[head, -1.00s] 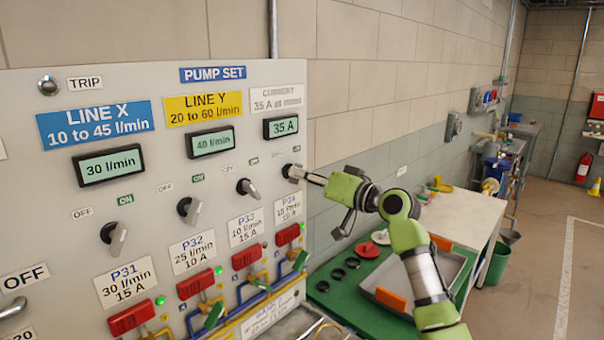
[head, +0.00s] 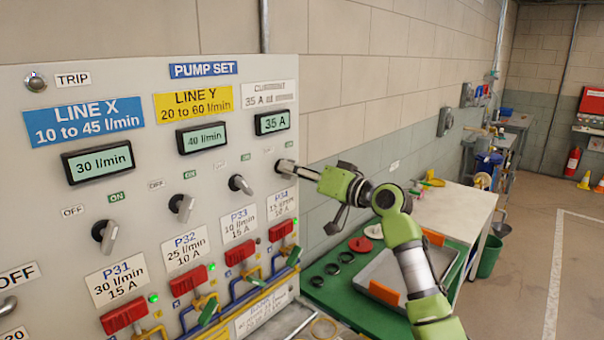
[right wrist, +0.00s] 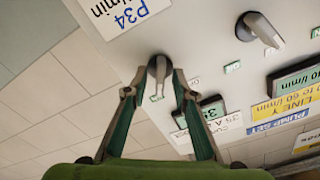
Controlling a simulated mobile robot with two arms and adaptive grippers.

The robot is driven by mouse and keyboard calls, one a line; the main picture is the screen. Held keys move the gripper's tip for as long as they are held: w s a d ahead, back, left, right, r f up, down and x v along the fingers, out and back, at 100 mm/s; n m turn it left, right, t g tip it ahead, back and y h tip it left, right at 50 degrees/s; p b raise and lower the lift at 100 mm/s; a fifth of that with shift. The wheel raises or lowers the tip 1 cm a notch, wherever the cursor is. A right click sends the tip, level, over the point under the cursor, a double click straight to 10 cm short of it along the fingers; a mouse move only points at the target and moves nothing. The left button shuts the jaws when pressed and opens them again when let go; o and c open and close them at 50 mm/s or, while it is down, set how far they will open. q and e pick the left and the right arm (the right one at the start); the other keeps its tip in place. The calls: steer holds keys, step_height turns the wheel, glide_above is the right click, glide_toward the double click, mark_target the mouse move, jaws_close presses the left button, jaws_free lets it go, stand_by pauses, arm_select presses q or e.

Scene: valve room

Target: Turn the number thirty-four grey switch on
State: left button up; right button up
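The grey number thirty-four switch (head: 286,166) is at the right edge of the pump panel, above the P34 label (head: 282,203). My right gripper (head: 297,169) reaches it from the right. In the right wrist view the switch knob (right wrist: 160,66) sits between the two fingertips of the right gripper (right wrist: 160,78). The fingers stand apart on either side of the knob, with little gap; firm contact cannot be made out. The fingers partly hide the switch in the head view, so its setting is unclear. My left gripper is not in view.
Other grey switches for P33 (head: 240,184), P32 (head: 181,207) and P31 (head: 105,235) stand to the left. Red valve handles (head: 240,252) and pipes are below. A green bench (head: 325,290) with a grey tray and black rings is under the arm.

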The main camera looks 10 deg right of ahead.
steer(key=v, duration=1.2)
